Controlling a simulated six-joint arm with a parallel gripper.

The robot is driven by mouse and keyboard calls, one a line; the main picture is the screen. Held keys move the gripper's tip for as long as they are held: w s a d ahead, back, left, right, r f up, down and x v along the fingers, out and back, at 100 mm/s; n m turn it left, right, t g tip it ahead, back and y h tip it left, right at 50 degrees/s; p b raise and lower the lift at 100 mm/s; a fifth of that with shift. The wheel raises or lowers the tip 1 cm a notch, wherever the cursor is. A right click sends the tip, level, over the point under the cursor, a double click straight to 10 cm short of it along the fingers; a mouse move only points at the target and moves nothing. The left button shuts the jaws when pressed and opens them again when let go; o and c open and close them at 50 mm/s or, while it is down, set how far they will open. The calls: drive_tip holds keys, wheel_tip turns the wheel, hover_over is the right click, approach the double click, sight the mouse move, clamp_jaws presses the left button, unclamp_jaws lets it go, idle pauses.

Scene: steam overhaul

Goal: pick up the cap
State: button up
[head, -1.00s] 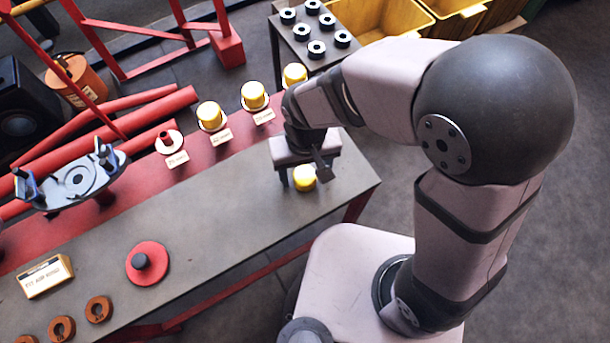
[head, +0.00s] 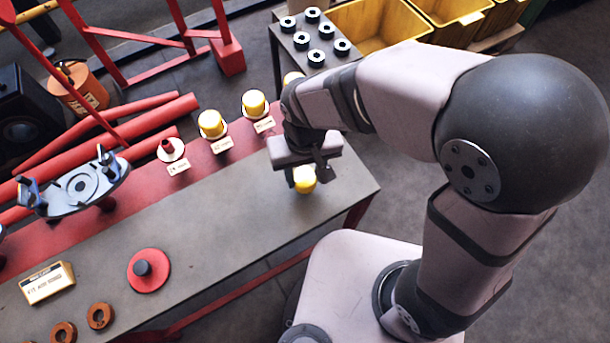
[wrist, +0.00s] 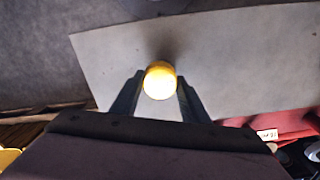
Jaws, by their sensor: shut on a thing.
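A yellow cap (head: 305,180) with a rounded top is at the right end of the grey bench top (head: 220,215). My gripper (head: 306,178) is above the bench, pointing down, with its fingers on either side of the cap. In the wrist view the cap (wrist: 160,82) sits between the two dark fingertips, and my gripper (wrist: 160,88) is shut on it. A dark shadow lies on the bench beside the cap. I cannot tell whether the cap touches the bench or hangs slightly above it.
More yellow caps (head: 212,124) stand on white discs with labels along the red strip at the back. A red disc with a black knob (head: 148,270), brown rings (head: 99,316) and a sign (head: 46,283) lie at left. The bench around my gripper is clear.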

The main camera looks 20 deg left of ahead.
sight(306, 176)
wheel_tip(306, 176, up, 7)
drive_tip(key=shift+f+p, duration=0.1)
drive_tip(key=shift+p, duration=0.6)
drive_tip(key=w+d+m, duration=0.3)
drive_tip(key=w+d, duration=0.6)
drive_tip(key=d, duration=0.2)
drive_tip(key=w+d+m, duration=0.2)
drive_tip(key=w+d, duration=0.7)
drive_tip(key=d, duration=0.3)
drive_tip(key=shift+d+m, duration=0.15)
drive_tip(key=shift+m, duration=0.25)
drive_tip(key=shift+r, duration=0.2)
